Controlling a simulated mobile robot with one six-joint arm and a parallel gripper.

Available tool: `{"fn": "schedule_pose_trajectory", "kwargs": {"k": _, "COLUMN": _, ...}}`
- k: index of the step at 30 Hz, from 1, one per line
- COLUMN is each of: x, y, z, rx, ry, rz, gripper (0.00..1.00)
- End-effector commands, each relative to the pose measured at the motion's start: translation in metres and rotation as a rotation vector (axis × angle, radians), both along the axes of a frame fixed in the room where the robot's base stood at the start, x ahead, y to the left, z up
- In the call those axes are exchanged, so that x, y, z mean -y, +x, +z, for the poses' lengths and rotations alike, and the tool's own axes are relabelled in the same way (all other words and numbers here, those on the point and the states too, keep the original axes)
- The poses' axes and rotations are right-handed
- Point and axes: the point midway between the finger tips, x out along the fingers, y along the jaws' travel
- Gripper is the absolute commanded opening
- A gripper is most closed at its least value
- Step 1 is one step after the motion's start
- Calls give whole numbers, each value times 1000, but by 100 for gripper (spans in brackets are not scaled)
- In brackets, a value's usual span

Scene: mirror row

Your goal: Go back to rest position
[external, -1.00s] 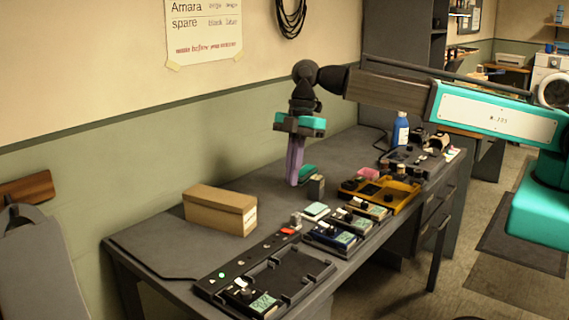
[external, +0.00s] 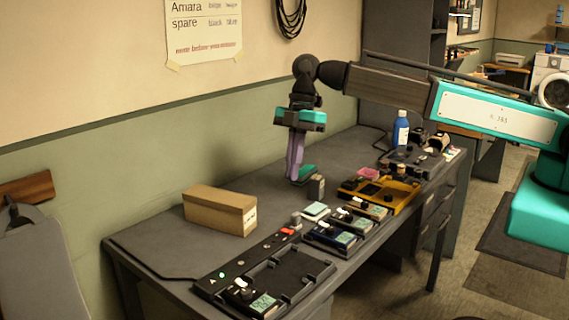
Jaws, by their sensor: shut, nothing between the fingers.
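My arm reaches in from the right over the grey table (external: 160,243). My gripper (external: 296,178) points straight down, with purple fingers shut and nothing between them. The fingertips are low over the table's back half, just behind a small dark block (external: 316,187). A teal piece (external: 306,171) shows right beside the fingertips; I cannot tell whether they touch.
A cardboard box (external: 220,208) stands left of my gripper. In front are a black tray (external: 290,278), several small devices and a yellow tray (external: 398,195). A blue bottle (external: 400,130) stands at the back right.

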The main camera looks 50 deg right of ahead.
Motion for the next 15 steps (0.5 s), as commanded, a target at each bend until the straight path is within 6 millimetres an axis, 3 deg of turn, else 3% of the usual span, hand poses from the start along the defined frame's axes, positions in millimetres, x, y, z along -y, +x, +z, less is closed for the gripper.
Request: {"fn": "schedule_pose_trajectory", "kwargs": {"k": 15, "x": -13, "y": -6, "z": -42, "rx": -1, "ry": -1, "rz": 0, "gripper": 0}}
